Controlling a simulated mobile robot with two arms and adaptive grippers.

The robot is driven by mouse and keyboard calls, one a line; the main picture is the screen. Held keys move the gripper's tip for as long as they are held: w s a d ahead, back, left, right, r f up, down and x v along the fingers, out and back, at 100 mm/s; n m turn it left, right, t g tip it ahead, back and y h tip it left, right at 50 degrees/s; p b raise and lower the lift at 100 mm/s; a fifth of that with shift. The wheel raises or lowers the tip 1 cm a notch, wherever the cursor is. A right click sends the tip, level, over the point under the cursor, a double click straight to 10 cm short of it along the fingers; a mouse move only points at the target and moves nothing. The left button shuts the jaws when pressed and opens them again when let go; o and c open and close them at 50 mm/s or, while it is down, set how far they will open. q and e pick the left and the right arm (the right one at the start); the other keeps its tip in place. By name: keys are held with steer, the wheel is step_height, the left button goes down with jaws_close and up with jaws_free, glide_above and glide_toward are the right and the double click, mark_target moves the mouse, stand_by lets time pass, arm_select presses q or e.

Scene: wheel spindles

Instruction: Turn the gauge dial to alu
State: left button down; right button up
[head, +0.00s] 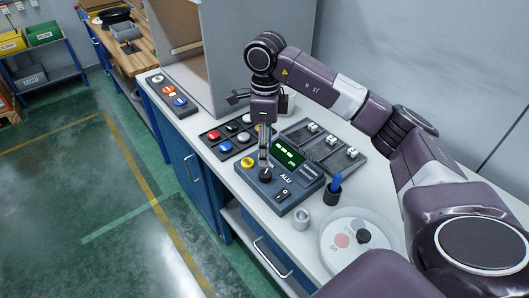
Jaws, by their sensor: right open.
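The gauge (304,189) is a dark blue-grey box on the white bench, with a lit green display (290,152) at its back. Its top face bears the white letters ALU, a yellow button at the left and a black rocker switch (283,195) at the front. My right gripper (265,168) points straight down over the gauge's top face, just left of the ALU letters. It is open, with its fingers at or just above the dial. The dial is mostly hidden by the fingers, so its setting and any contact cannot be told. My left gripper is out of view.
Left of the gauge is a tray (205,136) with red, blue, white and black round parts. Behind it is a compartment tray (349,165) with small white parts. A pen cup (332,195), a small grey ring (301,219) and a round white plate (340,260) stand right.

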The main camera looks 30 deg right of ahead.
mark_target(266, 172)
steer(key=shift+s+f, duration=0.15)
steer(key=shift+f, duration=0.05)
steer(key=shift+s+a+f+p, duration=0.25)
steer(key=shift+s+a+p, duration=0.1)
steer(key=shift+s, duration=0.1)
steer(key=f, duration=0.2)
steer(key=s+f+p, duration=0.1)
steer(key=shift+a+f, duration=0.2)
steer(key=shift+a, duration=0.1)
steer(key=shift+w+d+f, duration=0.15)
steer(key=shift+w+f, duration=0.05)
steer(key=shift+f, duration=0.35)
steer(key=shift+w+d+f, duration=0.1)
steer(key=shift+w+f, duration=0.05)
steer(key=shift+f, duration=0.35)
steer(key=shift+a, duration=0.1)
steer(key=c, duration=0.9)
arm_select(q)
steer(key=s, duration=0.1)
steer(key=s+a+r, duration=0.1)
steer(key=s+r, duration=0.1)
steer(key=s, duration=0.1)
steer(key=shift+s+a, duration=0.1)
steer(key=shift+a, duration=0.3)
arm_select(e)
steer(key=shift+c, duration=1.3)
